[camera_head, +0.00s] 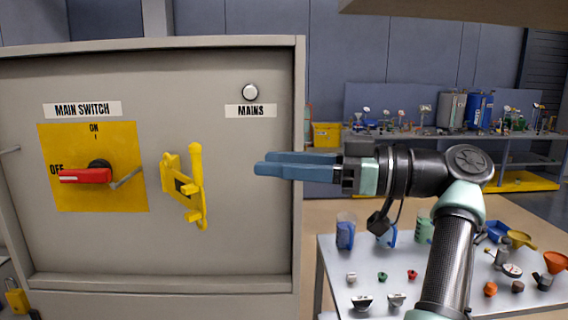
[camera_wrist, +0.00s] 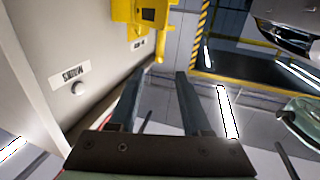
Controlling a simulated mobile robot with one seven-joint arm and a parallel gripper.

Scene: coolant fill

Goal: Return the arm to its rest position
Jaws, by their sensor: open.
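My gripper (camera_head: 262,164) has two blue-grey fingers and points left at the front of the grey cabinet (camera_head: 228,220). It is level with the yellow hasp-like piece (camera_head: 186,187) on the panel and a short gap to its right. In the wrist view the fingers (camera_wrist: 158,85) stand apart with nothing between them, so it is open and empty. My arm reaches up from the lower right, in front of a white table (camera_head: 335,285). The yellow piece also shows at the top of the wrist view (camera_wrist: 140,14).
The cabinet carries a red switch handle (camera_head: 86,176) on a yellow plate, pointing at OFF, and a white round MAINS lamp (camera_head: 250,92). Jugs, caps and funnels stand on the table beneath and behind my arm. A workbench (camera_head: 400,134) with blue and grey containers is farther back.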

